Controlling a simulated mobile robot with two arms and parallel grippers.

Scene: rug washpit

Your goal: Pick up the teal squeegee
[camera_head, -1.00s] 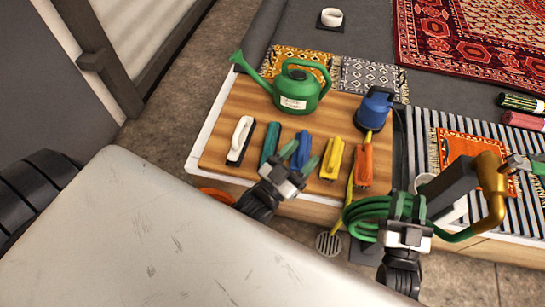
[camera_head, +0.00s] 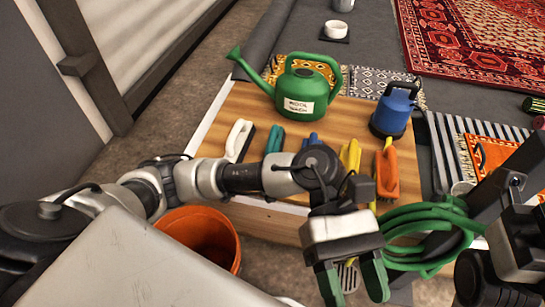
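The teal squeegee (camera_head: 274,138) lies on the wooden board, between a white-handled tool (camera_head: 240,139) and a blue-handled one (camera_head: 312,140). My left forearm crosses in front of this row and hides the squeegee's lower end. My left gripper (camera_head: 353,283) is at the bottom centre, past the board's front edge, to the right of and nearer than the squeegee. Its green fingers point down and stand apart with nothing between them. Parts of my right arm show at the right edge; its fingertips are not visible.
Yellow (camera_head: 350,156) and orange (camera_head: 386,170) handled tools continue the row. A green watering can (camera_head: 301,97) and blue pump (camera_head: 391,112) stand behind on the wooden board (camera_head: 215,145). A coiled green hose (camera_head: 428,228) and an orange bucket (camera_head: 200,235) are in front.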

